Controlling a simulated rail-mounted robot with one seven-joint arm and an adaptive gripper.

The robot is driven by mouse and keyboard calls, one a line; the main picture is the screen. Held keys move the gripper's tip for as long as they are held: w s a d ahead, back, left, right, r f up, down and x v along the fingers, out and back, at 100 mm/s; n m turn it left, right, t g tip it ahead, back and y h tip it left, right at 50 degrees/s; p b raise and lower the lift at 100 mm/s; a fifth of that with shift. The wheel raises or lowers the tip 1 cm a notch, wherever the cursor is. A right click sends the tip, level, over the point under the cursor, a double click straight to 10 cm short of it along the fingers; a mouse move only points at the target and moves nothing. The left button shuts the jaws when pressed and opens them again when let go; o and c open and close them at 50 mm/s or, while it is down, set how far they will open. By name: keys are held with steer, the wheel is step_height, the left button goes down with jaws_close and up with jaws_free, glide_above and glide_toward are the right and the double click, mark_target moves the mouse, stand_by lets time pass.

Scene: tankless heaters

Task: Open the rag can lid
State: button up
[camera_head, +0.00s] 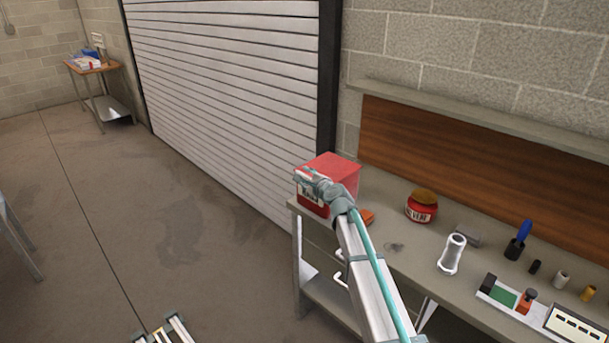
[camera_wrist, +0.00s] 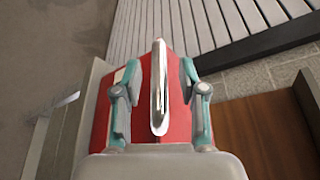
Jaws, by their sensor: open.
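The red, box-shaped can (camera_head: 341,171), with a pale label on its front, stands at the far left end of the workbench. Its top looks closed in the head view. My gripper (camera_head: 303,179) is at the can's front upper part, covering some of it. In the wrist view, the red can (camera_wrist: 180,122) lies below my gripper (camera_wrist: 160,78), whose teal-and-grey fingers are apart. A narrow silvery-white upright piece (camera_wrist: 159,85) shows between the fingers; I cannot tell whether it belongs to the can. Contact between fingers and can is unclear.
The workbench (camera_head: 400,262) runs along the wall. A red jar (camera_head: 421,207) stands right of the can, with an orange block (camera_head: 367,217) between. A white cylinder (camera_head: 452,254) and several small items lie farther right. A roller shutter (camera_head: 230,85) is behind; open floor lies left.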

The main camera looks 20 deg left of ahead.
steer(key=shift+w+a+f, duration=0.15)
steer(key=shift+w+a, duration=0.15)
steer(key=shift+a, duration=0.1)
steer(key=shift+c, duration=0.3)
jaws_close()
